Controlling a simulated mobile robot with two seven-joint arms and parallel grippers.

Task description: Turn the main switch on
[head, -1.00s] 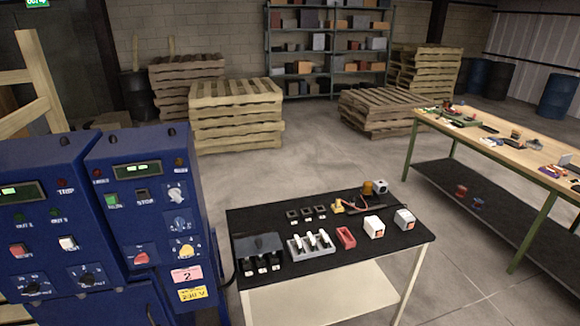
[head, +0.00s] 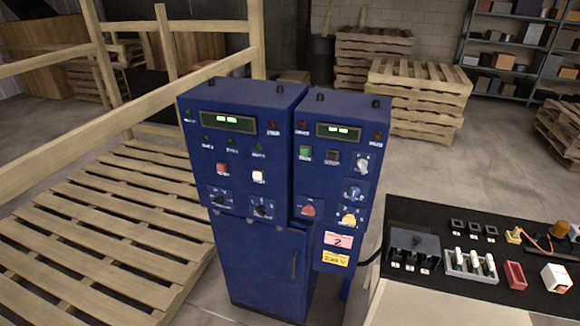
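A blue control cabinet (head: 262,262) stands in the middle of the head view, with two panels side by side. The left panel (head: 237,160) has a lit green display, small lamps, a red and a white button and two black knobs. The right panel (head: 335,165) has a lit green display, a green and a black button, grey and blue knobs, a red knob (head: 308,208) and a yellow knob (head: 349,220). The labels are too small to read, so I cannot tell which control is the main switch. Neither of my grippers is in view.
A black-topped table (head: 416,210) with switches, sockets and small boxes stands to the right of the cabinet. A wooden pallet (head: 90,235) and wooden rails (head: 130,112) are on the left. Stacked pallets (head: 415,105) and shelves stand behind, with open floor between.

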